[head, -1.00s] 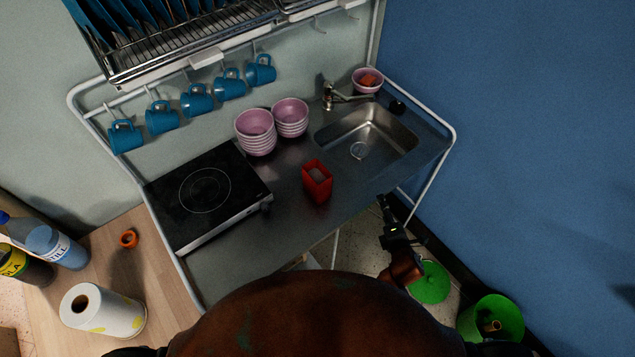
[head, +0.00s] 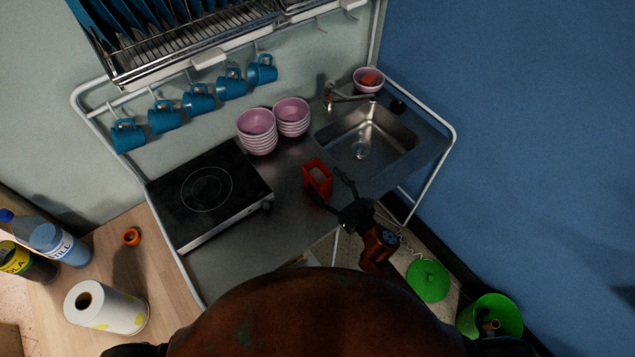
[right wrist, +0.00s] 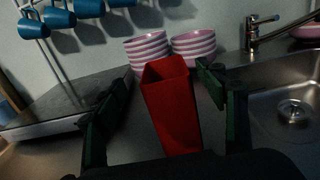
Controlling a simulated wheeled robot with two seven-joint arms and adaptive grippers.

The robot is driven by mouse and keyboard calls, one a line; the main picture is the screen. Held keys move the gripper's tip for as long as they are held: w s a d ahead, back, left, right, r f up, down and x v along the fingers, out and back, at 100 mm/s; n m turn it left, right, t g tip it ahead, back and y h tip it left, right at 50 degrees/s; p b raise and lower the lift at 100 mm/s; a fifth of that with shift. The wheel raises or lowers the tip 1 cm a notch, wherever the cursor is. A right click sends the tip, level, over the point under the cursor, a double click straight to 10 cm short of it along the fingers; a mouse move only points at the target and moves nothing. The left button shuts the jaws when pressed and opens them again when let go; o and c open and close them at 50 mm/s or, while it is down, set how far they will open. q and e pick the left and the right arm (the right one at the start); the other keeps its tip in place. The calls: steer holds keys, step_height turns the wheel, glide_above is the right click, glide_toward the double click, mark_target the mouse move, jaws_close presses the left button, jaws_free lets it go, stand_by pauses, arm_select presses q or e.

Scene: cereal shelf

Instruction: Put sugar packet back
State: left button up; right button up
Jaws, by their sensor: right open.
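The red, open-topped sugar packet (head: 318,181) stands upright on the metal counter (head: 235,245), between the hot plate and the sink. Something pale shows inside its top in the head view. My right gripper (head: 326,192) is open, with its fingers reaching to either side of the packet's near side. In the right wrist view the packet (right wrist: 172,108) stands between the two spread fingers (right wrist: 165,100), with a gap visible on each side. My left gripper is not in view.
Two stacks of pink bowls (head: 257,132) stand behind the packet. A black hot plate (head: 207,190) is left, a sink (head: 365,140) right. Blue mugs (head: 198,99) hang under a dish rack (head: 180,45).

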mark_target(310, 163)
steer(key=x, duration=0.3)
steer(key=p+x, duration=0.1)
steer(key=x, duration=0.1)
steer(key=shift+w+f, duration=0.35)
steer(key=shift+f, duration=0.05)
steer(key=shift+d, duration=0.1)
steer(key=shift+c, duration=0.7)
jaws_close()
steer(key=shift+r, duration=0.1)
